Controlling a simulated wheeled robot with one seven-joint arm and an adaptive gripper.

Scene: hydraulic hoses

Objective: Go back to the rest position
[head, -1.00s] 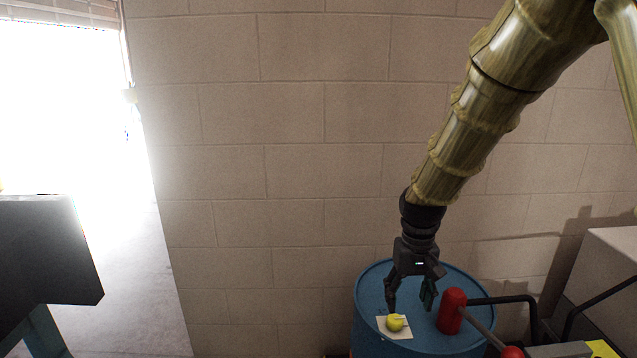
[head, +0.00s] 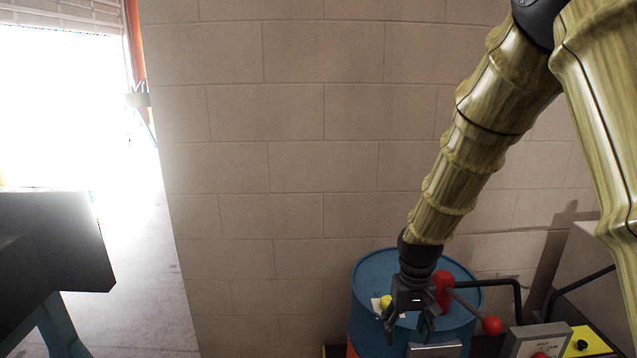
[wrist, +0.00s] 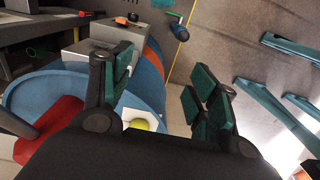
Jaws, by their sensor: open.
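My gripper (head: 408,328) is open and empty, pointing down at the near side of the blue drum (head: 371,283) in the head view. In the wrist view my gripper (wrist: 160,95) shows its two green-padded fingers spread apart with nothing held between them. A yellow round object (head: 386,301) sits on a white square (head: 376,304) on the drum's top, partly behind the gripper in the head view. The yellow object (wrist: 138,124) also shows low between the fingers in the wrist view.
A grey box (head: 540,341) and a yellow panel with a black knob (head: 584,344) are at lower right. A block wall (head: 290,160) stands behind. A dark bench (head: 50,245) is at left.

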